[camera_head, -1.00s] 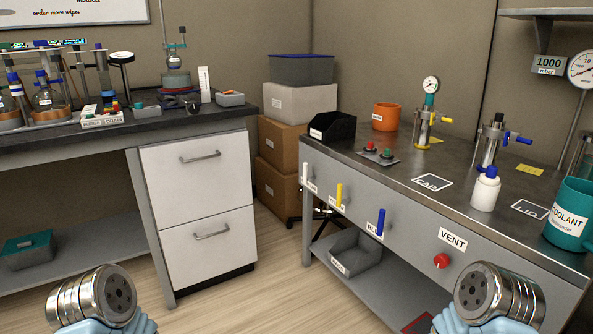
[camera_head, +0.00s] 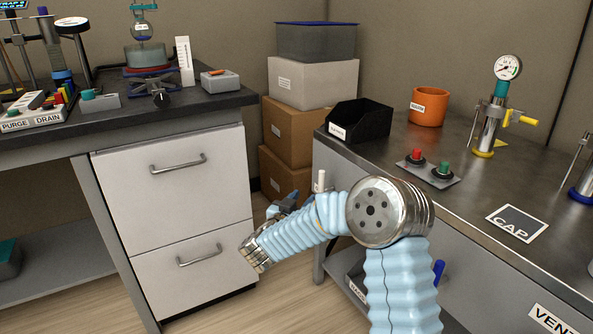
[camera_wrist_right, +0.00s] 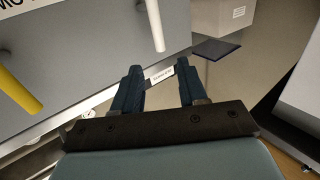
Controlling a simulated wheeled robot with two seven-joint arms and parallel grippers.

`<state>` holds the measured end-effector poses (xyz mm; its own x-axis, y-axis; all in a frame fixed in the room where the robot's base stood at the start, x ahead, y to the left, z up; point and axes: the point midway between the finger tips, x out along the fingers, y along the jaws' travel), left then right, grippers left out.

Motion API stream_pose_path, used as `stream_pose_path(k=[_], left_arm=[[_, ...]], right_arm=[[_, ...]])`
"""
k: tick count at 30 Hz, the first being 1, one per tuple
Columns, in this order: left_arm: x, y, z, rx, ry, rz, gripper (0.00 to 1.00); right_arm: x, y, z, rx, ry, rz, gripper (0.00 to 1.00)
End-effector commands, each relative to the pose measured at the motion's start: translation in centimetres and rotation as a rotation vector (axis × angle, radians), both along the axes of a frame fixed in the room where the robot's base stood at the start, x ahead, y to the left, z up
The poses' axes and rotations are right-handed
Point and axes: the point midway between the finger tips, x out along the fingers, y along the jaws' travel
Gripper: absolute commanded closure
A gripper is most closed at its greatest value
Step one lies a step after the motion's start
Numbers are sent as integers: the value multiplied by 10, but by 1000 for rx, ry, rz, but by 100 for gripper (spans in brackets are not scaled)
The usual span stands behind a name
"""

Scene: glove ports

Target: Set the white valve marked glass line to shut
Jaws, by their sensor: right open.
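The white valve handle (camera_head: 321,181) stands at the far left end of the grey bench's front panel, partly hidden behind my right arm. In the right wrist view the white handle (camera_wrist_right: 155,25) is a plain rod just beyond my fingertips; its marking is not readable. My right gripper (camera_head: 285,204) is small and partly hidden in the head view, left of the handle. In the wrist view its two dark fingers (camera_wrist_right: 158,80) are apart with nothing between them, and the handle appears clear of them. My left gripper is not in view.
A yellow handle (camera_wrist_right: 18,88) is on the same panel, left in the wrist view. A blue handle (camera_head: 438,272) shows behind my right arm. White drawers (camera_head: 180,177) stand left of the gripper. Stacked boxes (camera_head: 290,130) stand behind.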

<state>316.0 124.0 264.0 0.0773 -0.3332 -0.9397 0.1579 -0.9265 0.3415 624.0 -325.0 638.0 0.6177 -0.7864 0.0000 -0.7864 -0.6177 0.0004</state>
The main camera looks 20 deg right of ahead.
Motion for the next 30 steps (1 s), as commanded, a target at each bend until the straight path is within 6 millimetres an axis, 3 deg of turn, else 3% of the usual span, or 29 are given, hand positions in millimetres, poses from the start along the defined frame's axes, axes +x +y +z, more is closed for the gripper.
stream_pose_path(k=[16,21,30], left_arm=[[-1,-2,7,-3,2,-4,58],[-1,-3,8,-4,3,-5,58],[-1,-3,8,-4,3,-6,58]], right_arm=[[66,-87,-1,1,1,-4,58],[79,-102,-1,1,0,0,58],[83,-106,-1,0,1,1,58]])
